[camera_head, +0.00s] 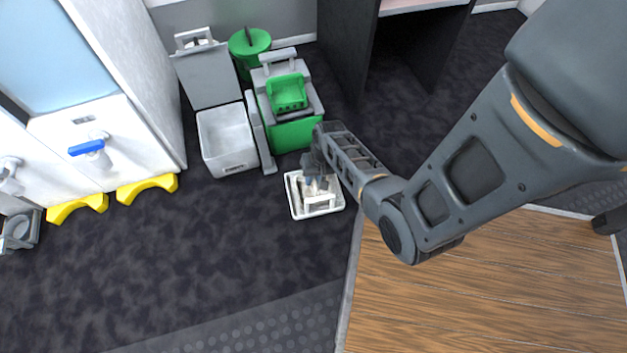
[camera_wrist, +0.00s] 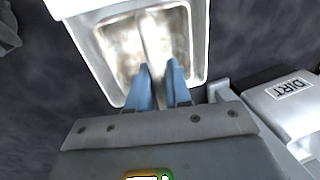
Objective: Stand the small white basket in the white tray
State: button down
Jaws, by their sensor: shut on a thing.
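The white tray (camera_head: 297,213) lies on the dark floor near the middle of the head view. The small white basket (camera_head: 320,203) appears within the tray's outline, with its raised handle showing. My gripper (camera_head: 315,178) is above the tray's far part and hides some of the basket. In the wrist view, my gripper's blue fingers (camera_wrist: 164,82) are close together on a pale bar, which looks like the handle of the basket (camera_wrist: 152,38). I cannot tell whether the basket's base touches the tray.
A pale open bin (camera_head: 228,140) and a green and grey bucket unit (camera_head: 292,132) stand just behind the tray. A container labelled DIRT (camera_wrist: 290,95) is at right in the wrist view. A wooden surface (camera_head: 480,290) lies at right. The floor left of the tray is clear.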

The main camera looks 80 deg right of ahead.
jog(key=shift+f, duration=0.15)
jog(key=c, duration=1.1)
grip_release()
jog(key=shift+f, duration=0.1)
jog(key=shift+o, duration=0.2)
notch_tip(320, 180, up, 12)
jog(key=s+p, duration=0.2)
jog(key=p, duration=0.5)
jog(key=s+a+r+n+t+h, duration=0.25)
jog(key=a+r, duration=0.25)
jog(key=a, duration=0.3)
jog(key=s+a+r+n+t+h, duration=0.1)
jog(key=a+r+n+t+h, duration=0.1)
jog(key=a+r+n, duration=0.45)
jog(key=s+a+r+n+t+y, duration=0.1)
jog(key=a+r+t, duration=0.1)
jog(key=r, duration=0.7)
jog(key=s+a+r+n+t+y, duration=0.1)
jog(key=s+a+r+t, duration=0.1)
jog(key=a+r, duration=0.3)
jog(key=s+a+r+n+t+y, duration=0.1)
jog(key=a+r+t, duration=0.3)
jog(key=r, duration=0.9)
jog(key=shift+s+r+n, duration=0.4)
jog(key=shift+n, duration=0.1)
